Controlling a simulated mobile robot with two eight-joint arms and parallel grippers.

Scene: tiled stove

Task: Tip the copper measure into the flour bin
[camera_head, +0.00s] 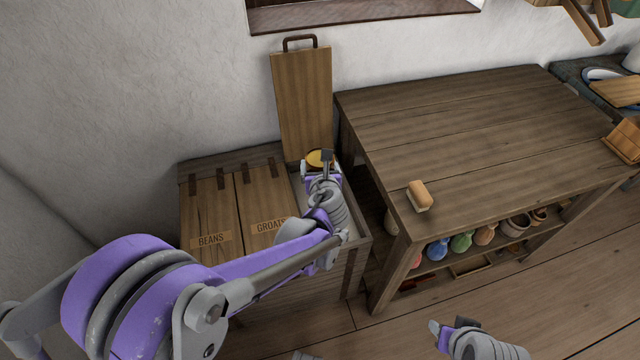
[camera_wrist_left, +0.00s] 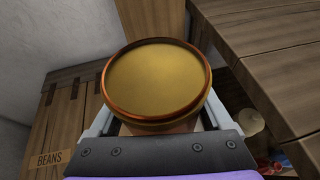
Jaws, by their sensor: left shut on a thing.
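The copper measure (camera_head: 317,159) is a round vessel with a copper rim and a dull gold inside. My left gripper (camera_head: 321,170) is shut on it and holds it above the open compartment of the bin chest, near the back. In the left wrist view, the measure (camera_wrist_left: 157,80) sits between the fingers, and I cannot tell whether it holds anything. The open compartment, the flour bin (camera_head: 298,190), has pale inner walls. Its wooden lid (camera_head: 304,95) stands raised against the wall. My arm hides much of the opening. My right gripper (camera_head: 441,336) is low at the bottom right, apart from everything.
Closed lids marked BEANS (camera_head: 211,215) and GROATS (camera_head: 266,200) lie left of the opening. A wooden table (camera_head: 470,130) stands close on the right, with a brush (camera_head: 420,195) near its front corner. Several colored jars (camera_head: 461,242) fill its lower shelf.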

